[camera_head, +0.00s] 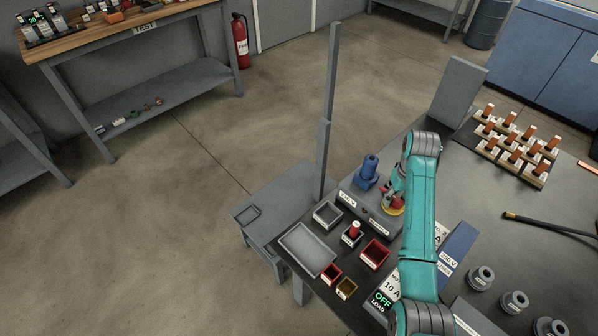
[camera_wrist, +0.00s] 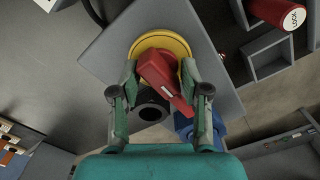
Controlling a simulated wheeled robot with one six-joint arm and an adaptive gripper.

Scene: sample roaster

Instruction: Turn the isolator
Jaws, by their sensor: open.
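The isolator is a red rotary handle (camera_wrist: 163,78) on a round yellow plate (camera_wrist: 150,45), set on a grey box face. In the wrist view the handle lies slantwise, from upper left to lower right. My gripper (camera_wrist: 160,72) is open, with one finger on each side of the handle. I cannot tell whether either finger touches it. In the head view the yellow plate (camera_head: 394,211) shows at the left side of the bench, with my gripper (camera_head: 391,195) at it and my arm partly covering the area.
A blue connector (camera_head: 367,171) stands close behind the isolator. Open bins and a grey tray (camera_head: 308,248) lie to the left. A thin upright post (camera_head: 328,130) rises at the bench edge.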

